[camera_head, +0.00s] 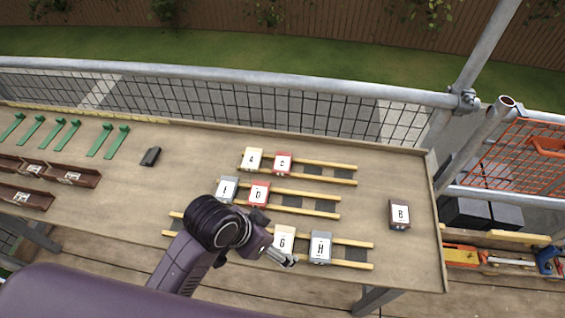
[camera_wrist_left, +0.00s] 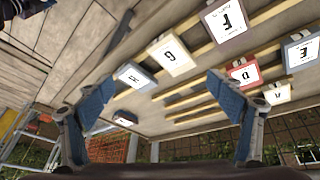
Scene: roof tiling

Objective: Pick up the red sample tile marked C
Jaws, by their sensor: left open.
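The red tile marked C (camera_head: 283,163) lies on the farthest pair of wooden battens, just right of the cream tile A (camera_head: 251,159). A second red tile, marked D (camera_head: 259,194), lies on the middle battens; it also shows in the left wrist view (camera_wrist_left: 243,75). My left gripper (camera_head: 278,240) is open and empty above the nearest battens, by the cream tile G (camera_head: 284,240), nearer the front than tile C. Its blue fingers (camera_wrist_left: 163,95) are spread apart in the left wrist view. I cannot make out C there; the right-hand finger may hide it. My right gripper is not in view.
Grey tile H (camera_head: 320,247) is right of G; dark tile B (camera_head: 400,215) lies alone at right. Grey tile (camera_head: 227,188) is beside D. Tile F (camera_wrist_left: 228,20) shows in the wrist view. Green pieces (camera_head: 67,134) and brown trays (camera_head: 45,175) are at left. Scaffold rails border the table.

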